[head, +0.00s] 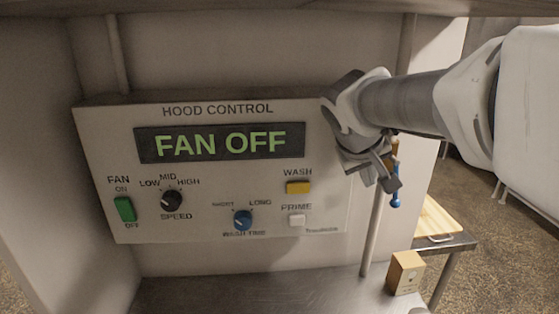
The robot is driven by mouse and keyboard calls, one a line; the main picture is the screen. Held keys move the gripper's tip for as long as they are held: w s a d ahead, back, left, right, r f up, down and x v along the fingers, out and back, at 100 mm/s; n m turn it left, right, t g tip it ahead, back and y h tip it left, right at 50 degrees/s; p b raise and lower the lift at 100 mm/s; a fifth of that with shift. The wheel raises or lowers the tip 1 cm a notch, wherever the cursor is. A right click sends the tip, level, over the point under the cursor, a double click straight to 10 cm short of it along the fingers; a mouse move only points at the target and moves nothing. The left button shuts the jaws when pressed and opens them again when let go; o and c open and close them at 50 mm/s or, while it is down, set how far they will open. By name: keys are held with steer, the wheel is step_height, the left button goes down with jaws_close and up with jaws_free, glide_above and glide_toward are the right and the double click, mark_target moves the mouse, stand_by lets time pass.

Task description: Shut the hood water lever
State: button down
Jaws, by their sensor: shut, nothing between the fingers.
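The hood water lever (395,200) is a small blue handle to the right of the hood control panel, beside a vertical pipe (373,235). Its lower end hangs down below my gripper; an orange-brown piece (394,148) shows above. My gripper (388,184) is shut and empty, in front of or against the lever. It hides the lever's middle, and I cannot tell whether they touch.
The hood control panel (325,205) stands left of the lever; its display reads "FAN OFF". A wooden board (438,222) lies on a side table at right.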

steer(key=w+d+f+p, duration=0.2)
steer(key=w+d+f, duration=0.3)
steer(key=d, duration=0.2)
steer(key=shift+f, duration=0.3)
steer(key=shift+f+b, duration=0.2)
steer(key=shift+b, duration=0.35)
